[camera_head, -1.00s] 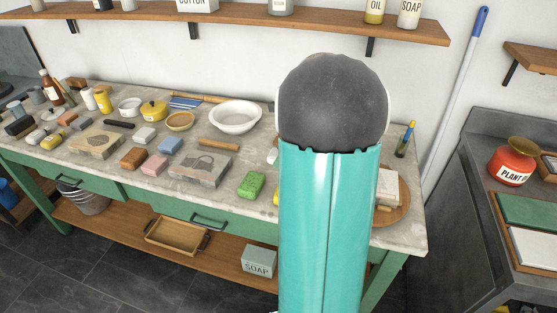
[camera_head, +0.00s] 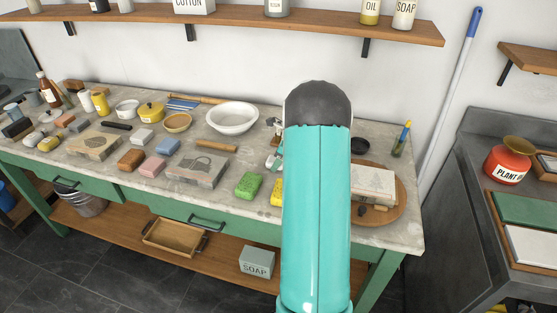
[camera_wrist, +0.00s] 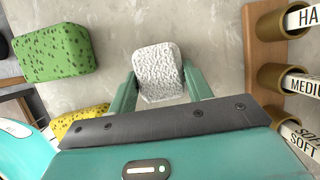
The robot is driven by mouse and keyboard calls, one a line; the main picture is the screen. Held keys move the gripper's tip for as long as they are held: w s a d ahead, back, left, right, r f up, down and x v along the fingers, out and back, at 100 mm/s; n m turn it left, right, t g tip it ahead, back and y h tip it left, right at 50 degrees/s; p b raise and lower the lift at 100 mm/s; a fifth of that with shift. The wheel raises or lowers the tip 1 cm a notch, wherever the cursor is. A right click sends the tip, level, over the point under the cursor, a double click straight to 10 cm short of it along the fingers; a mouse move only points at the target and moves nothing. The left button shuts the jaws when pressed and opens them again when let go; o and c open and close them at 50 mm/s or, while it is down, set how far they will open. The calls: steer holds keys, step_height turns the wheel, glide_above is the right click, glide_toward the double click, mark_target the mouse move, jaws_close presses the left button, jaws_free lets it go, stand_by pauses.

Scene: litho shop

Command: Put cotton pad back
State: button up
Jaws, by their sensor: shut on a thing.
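The cotton pad (camera_wrist: 157,68) is a white, rough-textured, rounded block in the wrist view. My gripper (camera_wrist: 161,88) is shut on it, with one teal finger at each side. Grey worktop shows behind the pad; I cannot tell whether the pad touches it. In the head view, my arm hides the pad and most of my gripper, with only a small part showing left of the arm above the green bench (camera_head: 100,178). A box marked COTTON (camera_head: 193,5) stands on the wall shelf, its top cut off.
A green sponge (camera_wrist: 55,52) and a yellow sponge (camera_wrist: 80,122) lie left of my gripper. A wooden rack with labelled rolls (camera_wrist: 268,78) is close on its right. A round wooden board (camera_head: 396,212) and a white bowl (camera_head: 232,117) are on the bench.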

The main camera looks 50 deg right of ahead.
steer(key=shift+f, duration=0.15)
steer(key=o, duration=1)
